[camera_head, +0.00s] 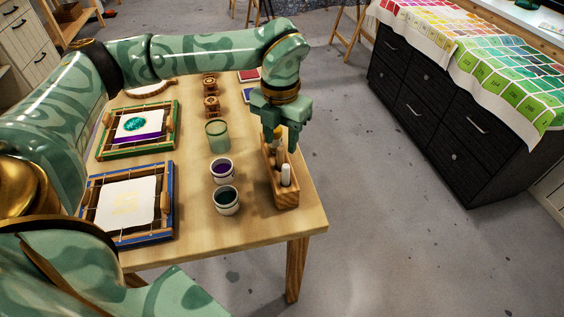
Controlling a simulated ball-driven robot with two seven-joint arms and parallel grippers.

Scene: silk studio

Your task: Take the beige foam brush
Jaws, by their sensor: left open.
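A wooden brush holder (284,197) stands near the right edge of the table. Several upright brushes stand in it. A pale brush (286,175) shows at its near end; I cannot tell for sure whether this is the beige foam brush. Another brush with a yellowish top (278,131) shows between the fingers of my left gripper (279,146). This gripper points down over the far part of the holder, its fingers apart. It partly hides the holder and the brushes there, and I cannot tell whether it touches them. My right gripper is not in view.
Left of the holder stand a green glass (217,137), a purple paint cup (222,171) and a dark green paint cup (226,201). Two framed silks, green (137,130) and blue (128,206), lie further left. Floor is clear right of the table; a dark cabinet (440,115) stands beyond.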

